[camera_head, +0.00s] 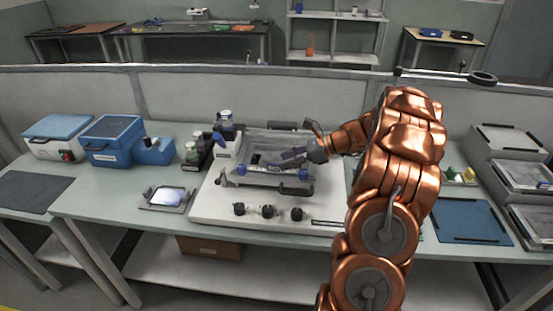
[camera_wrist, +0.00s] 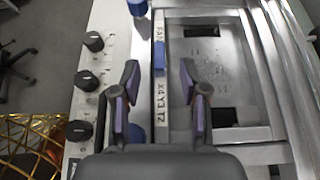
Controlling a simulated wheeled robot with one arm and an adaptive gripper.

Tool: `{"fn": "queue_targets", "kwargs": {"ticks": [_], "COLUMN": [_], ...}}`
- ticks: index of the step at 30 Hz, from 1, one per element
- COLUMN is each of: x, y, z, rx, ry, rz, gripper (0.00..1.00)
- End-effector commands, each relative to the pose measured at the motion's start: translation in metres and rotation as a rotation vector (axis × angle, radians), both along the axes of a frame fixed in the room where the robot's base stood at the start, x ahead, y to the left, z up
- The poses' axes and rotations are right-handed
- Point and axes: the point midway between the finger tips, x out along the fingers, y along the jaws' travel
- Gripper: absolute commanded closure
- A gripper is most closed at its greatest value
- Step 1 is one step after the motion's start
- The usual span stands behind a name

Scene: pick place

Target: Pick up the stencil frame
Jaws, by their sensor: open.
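The stencil frame, a flat grey metal frame, lies on a white printer base (camera_head: 210,205) on the bench. In the wrist view its metal panel (camera_wrist: 228,76) has dark rectangular openings, and a pale lettered strip (camera_wrist: 160,105) runs along its near side. In the wrist view my gripper (camera_wrist: 160,102) is open, with one finger on each side of the lettered strip. I see nothing held. I cannot tell the height of the fingertips or whether they touch the frame.
Black knobs (camera_head: 268,212) stand along the base's front. Blue knobs (camera_wrist: 137,8) sit beside the strip. Bottles (camera_head: 192,152) and a white box stand close on the left, with a small tray (camera_head: 166,198). A blue mat (camera_head: 465,222) lies right. A partition is behind.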

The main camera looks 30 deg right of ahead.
Motion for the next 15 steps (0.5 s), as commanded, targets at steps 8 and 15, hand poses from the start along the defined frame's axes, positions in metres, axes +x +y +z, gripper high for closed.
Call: {"fn": "queue_targets", "kwargs": {"ticks": [8,15], "x": [0.019,0.022], "y": [0.023,0.026], "z": [-0.016,-0.02], "rx": [0.0,-0.003], "ry": [-0.001,-0.002], "rz": [0.003,0.002], "gripper": [0.56,0.56]}}
